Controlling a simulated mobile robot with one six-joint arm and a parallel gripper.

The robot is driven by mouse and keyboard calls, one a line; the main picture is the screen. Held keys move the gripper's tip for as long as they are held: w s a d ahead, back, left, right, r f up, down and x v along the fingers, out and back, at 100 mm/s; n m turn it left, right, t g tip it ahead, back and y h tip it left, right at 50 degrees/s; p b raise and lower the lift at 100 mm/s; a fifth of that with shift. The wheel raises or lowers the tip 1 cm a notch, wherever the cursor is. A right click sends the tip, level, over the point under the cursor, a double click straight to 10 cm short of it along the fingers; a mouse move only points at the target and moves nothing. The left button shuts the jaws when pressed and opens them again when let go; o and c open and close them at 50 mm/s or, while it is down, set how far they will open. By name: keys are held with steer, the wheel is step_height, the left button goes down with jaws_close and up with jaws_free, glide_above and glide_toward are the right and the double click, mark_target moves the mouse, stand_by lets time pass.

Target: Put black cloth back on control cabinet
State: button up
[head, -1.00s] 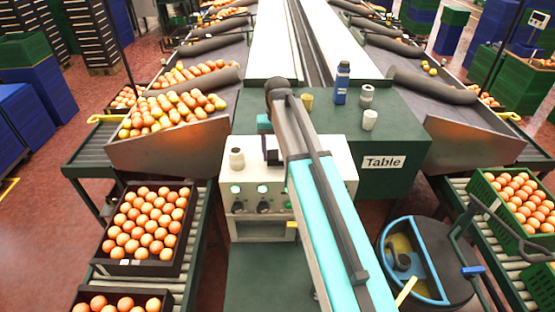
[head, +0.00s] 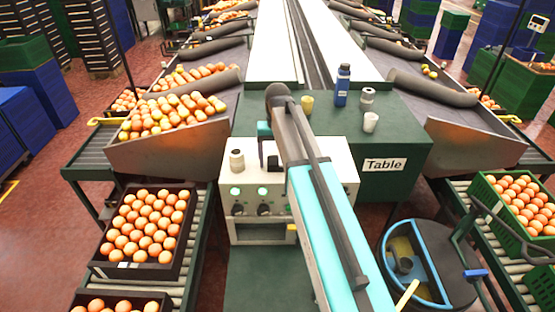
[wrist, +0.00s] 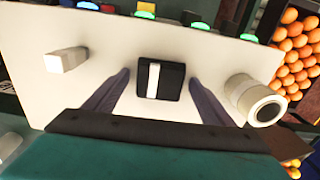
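The white control cabinet (head: 335,150) stands in the middle of the head view, with lit green buttons and dark knobs on its front. A small black item with a white stripe (wrist: 172,84) lies on its top in the wrist view. It looks like a block or folded piece, and I cannot tell if it is cloth. No other black cloth is clear in either view. My gripper (wrist: 159,78) is open over the cabinet top, its two fingers apart on either side of the black item. In the head view my arm hides part of the cabinet.
A white cylindrical container (head: 237,160) stands on the cabinet's left, close to a finger in the wrist view. A white block (wrist: 66,60) is on the other side. The green table (head: 405,130) behind holds a blue bottle (head: 342,88), a yellow cup (head: 307,105) and white containers.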

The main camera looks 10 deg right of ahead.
mark_target(278, 160)
step_height(278, 160, up, 12)
steer(key=p, duration=0.4)
steer(key=shift+r, duration=0.15)
stand_by(0.5)
steer(key=shift+s, duration=0.15)
stand_by(0.7)
